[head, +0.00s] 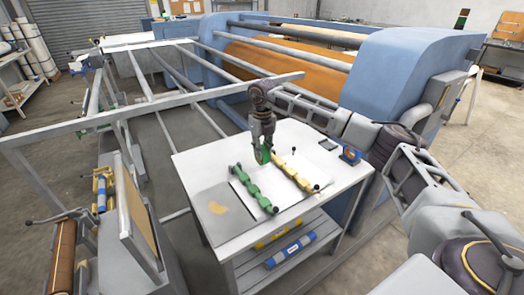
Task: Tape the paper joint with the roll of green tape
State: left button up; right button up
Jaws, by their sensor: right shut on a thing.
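My right gripper (264,148) comes in from the right over the white worktable (265,228). It is shut on a small green round thing, which looks like the roll of green tape (262,156). The roll is at or just above the white paper (268,180), between a green bar (253,188) and a yellow bar (293,171) with black knobs; I cannot tell if it touches. The paper joint is too small to make out. My left gripper is not in view.
A blue holder with an orange centre (350,154) and a small dark item (327,144) stand at the table's back right. Blue and yellow rolls (290,250) lie on the lower shelf. A long rail (205,97) passes behind the table.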

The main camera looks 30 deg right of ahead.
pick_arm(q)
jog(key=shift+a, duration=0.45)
pick_arm(e)
jog(key=shift+w+a, duration=0.15)
jog(key=shift+w, duration=0.15)
jog(key=shift+n, duration=0.4)
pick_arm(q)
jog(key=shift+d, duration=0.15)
pick_arm(e)
jog(key=shift+s, duration=0.15)
